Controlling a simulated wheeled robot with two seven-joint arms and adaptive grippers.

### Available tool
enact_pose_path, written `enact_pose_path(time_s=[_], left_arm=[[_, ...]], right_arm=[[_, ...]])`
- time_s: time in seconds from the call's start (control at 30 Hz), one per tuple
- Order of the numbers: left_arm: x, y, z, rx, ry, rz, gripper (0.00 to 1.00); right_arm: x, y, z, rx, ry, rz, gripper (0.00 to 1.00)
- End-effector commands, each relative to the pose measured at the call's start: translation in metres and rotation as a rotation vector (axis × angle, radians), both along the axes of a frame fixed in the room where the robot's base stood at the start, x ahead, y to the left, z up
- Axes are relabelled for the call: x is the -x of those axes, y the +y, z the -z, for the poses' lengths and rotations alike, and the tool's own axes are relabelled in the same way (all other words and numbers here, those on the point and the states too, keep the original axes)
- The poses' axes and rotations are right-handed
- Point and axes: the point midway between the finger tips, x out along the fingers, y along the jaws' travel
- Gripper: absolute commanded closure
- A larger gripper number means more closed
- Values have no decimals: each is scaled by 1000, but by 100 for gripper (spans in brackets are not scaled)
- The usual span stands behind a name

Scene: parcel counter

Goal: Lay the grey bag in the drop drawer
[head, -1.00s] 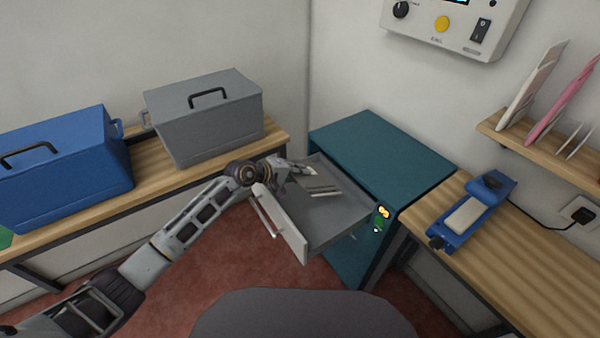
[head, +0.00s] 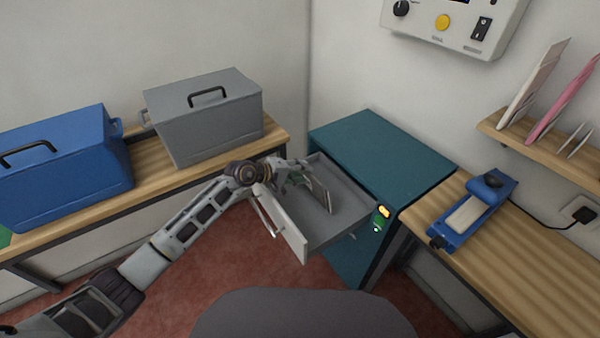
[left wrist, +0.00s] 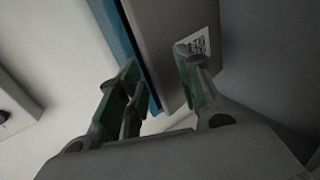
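The drop drawer (head: 340,225) is pulled out of the teal cabinet. The grey bag (head: 322,196) is inside its outline, tilted steeply, seen nearly edge-on. My left gripper (head: 298,178) is over the drawer's left rear part, at the bag's upper end. In the left wrist view its green-padded fingers (left wrist: 163,95) stand well apart, so it looks open. A grey surface with a white printed label (left wrist: 195,45), apparently the bag, lies beyond and beside the right finger. I cannot tell whether a finger still touches it. My right gripper is not in view.
The teal cabinet (head: 380,155) stands behind the drawer. A grey lidded box (head: 205,120) and a blue one (head: 65,170) are on the left bench. A blue device (head: 470,215) sits on the right bench. The drawer's right part is clear.

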Motion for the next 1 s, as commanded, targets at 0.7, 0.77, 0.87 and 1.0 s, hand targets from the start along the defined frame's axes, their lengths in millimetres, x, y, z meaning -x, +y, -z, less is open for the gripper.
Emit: enact_pose_path(time_s=[0.7,0.77,0.87,1.0], left_arm=[[18,26,-16,-2,-1,0,65],[20,30,-18,-1,0,-1,65],[25,37,-23,-2,-1,-1,65],[32,45,-28,-2,0,0,65]], right_arm=[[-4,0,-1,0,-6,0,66],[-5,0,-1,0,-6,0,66],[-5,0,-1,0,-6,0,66],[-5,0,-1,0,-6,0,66]])
